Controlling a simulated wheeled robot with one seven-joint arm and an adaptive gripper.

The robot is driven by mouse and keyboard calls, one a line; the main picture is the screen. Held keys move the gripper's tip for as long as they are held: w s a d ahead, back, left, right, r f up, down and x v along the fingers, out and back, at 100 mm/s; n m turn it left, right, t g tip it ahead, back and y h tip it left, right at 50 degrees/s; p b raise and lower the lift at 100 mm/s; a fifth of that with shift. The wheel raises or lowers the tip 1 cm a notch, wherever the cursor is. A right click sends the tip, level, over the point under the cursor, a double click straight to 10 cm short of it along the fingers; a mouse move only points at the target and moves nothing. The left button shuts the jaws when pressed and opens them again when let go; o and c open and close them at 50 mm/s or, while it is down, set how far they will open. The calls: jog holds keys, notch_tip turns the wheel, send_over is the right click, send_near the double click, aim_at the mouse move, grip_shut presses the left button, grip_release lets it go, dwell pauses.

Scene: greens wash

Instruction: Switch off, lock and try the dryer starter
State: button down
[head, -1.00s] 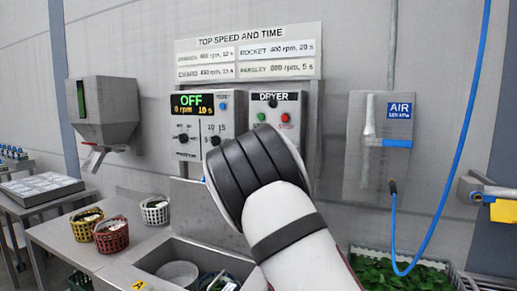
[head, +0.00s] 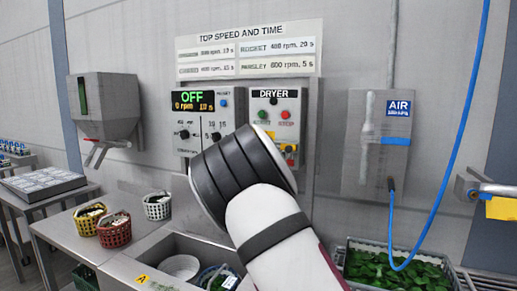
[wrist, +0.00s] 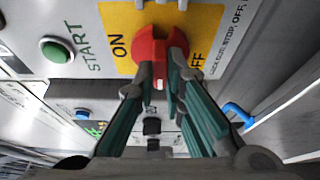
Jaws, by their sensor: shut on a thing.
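The dryer starter (head: 276,108) is a grey panel on the wall, labelled DRYER, with a green and a red button. Below the buttons is a yellow plate, which also shows in the wrist view (wrist: 205,22) with ON and OFF printed on it. A red switch handle (wrist: 158,50) sits on that plate between the two words. My gripper (wrist: 161,85) is shut on the red handle, one finger on each side. In the head view my arm hides the gripper and the lower part of the starter. The green START button (wrist: 56,51) is left of the handle. No lock is identifiable.
The speed control box (head: 203,120) beside the starter reads OFF. The air panel (head: 377,140) with a blue hose (head: 462,125) is at right. Below are a sink (head: 165,245), baskets (head: 114,231) and a crate of greens (head: 390,268).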

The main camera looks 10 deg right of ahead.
jog(key=c, duration=1.7)
grip_release()
jog(key=shift+o, duration=0.2)
jog(key=v, duration=1.2)
